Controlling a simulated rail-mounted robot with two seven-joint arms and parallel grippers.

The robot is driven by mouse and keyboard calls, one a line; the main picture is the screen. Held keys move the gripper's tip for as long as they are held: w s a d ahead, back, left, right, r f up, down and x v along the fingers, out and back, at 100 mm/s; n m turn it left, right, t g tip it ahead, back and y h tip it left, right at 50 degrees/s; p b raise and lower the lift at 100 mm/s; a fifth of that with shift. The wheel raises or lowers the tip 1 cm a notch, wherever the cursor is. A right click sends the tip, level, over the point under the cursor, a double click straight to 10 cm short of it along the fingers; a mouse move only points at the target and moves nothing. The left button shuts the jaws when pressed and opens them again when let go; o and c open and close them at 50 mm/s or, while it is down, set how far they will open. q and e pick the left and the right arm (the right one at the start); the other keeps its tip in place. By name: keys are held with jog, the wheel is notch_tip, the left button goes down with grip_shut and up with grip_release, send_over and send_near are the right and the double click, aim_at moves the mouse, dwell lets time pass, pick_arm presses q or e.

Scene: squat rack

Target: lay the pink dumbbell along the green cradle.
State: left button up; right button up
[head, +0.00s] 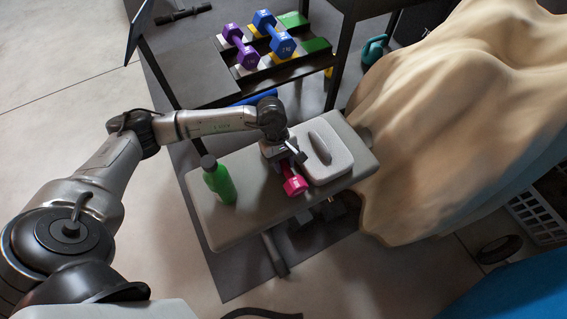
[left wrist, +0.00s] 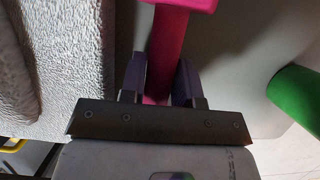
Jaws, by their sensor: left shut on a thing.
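The pink dumbbell (head: 294,185) is at the bench, beside a white-grey case. Its handle and one head also show in the left wrist view (left wrist: 168,45). My left gripper (head: 286,160) is shut on the dumbbell's handle, with a finger on either side (left wrist: 161,78). I cannot tell whether the dumbbell touches the bench. The green cradle shows as two green pads, a far one (head: 293,20) and a near one (head: 316,45), at the right end of the rack shelf. Both pads are bare. My right gripper is not in view.
A blue dumbbell (head: 275,34) lies on yellow pads left of the green cradle, and a purple dumbbell (head: 240,45) lies further left. On the bench (head: 226,226) stand a green bottle (head: 218,182) and the case (head: 322,155). A dark rack post (head: 342,50) rises right of the cradle.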

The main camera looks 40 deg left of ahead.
pick_arm(q)
grip_shut()
jog(key=shift+r, duration=0.2)
